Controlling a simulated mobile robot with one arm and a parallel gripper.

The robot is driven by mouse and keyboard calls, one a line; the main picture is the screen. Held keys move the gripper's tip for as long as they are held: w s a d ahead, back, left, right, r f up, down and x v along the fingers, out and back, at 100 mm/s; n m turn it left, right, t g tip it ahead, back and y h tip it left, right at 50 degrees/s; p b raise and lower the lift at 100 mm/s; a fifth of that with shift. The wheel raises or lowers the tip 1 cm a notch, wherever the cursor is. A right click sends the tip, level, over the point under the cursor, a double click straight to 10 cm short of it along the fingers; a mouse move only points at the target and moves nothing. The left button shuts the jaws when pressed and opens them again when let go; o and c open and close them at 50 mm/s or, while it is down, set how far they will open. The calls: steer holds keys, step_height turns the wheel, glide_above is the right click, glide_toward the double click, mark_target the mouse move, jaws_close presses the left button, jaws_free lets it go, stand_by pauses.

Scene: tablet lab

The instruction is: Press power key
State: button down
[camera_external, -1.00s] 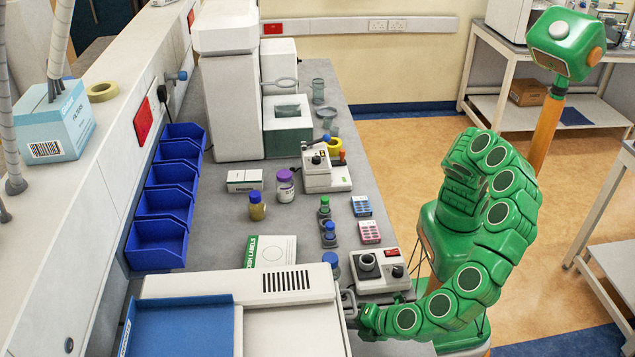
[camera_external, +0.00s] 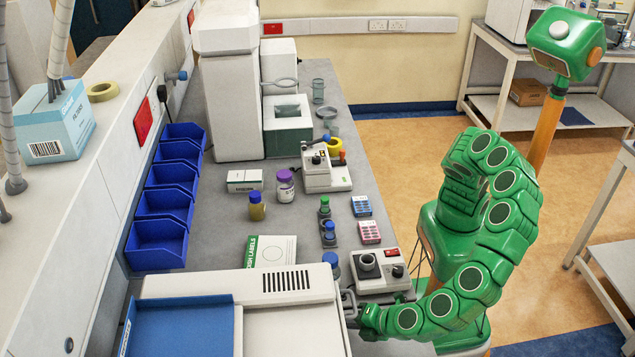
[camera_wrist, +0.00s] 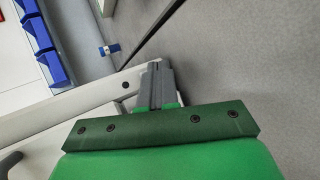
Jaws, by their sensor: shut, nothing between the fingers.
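My gripper (camera_external: 349,301) is beside the right side of a large white machine (camera_external: 285,283) at the front of the bench in the external view. In the wrist view my gripper (camera_wrist: 157,72) is shut and empty, with its grey fingertips close to the edge of a white panel (camera_wrist: 85,110). I cannot tell if they touch it. A small dark round spot (camera_wrist: 125,84) shows on that panel, left of the fingers. No key is clearly marked as the power key in either view, and the machine's side facing my gripper is mostly hidden.
A small white device with a knob (camera_external: 379,269) stands right behind my gripper. Blue-capped vials (camera_external: 329,236), a pink rack (camera_external: 369,232) and a blue rack (camera_external: 361,205) stand farther back. Blue bins (camera_external: 157,243) line the left wall.

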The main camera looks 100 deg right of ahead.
steer(key=shift+s, duration=0.25)
steer(key=shift+s, duration=2.9)
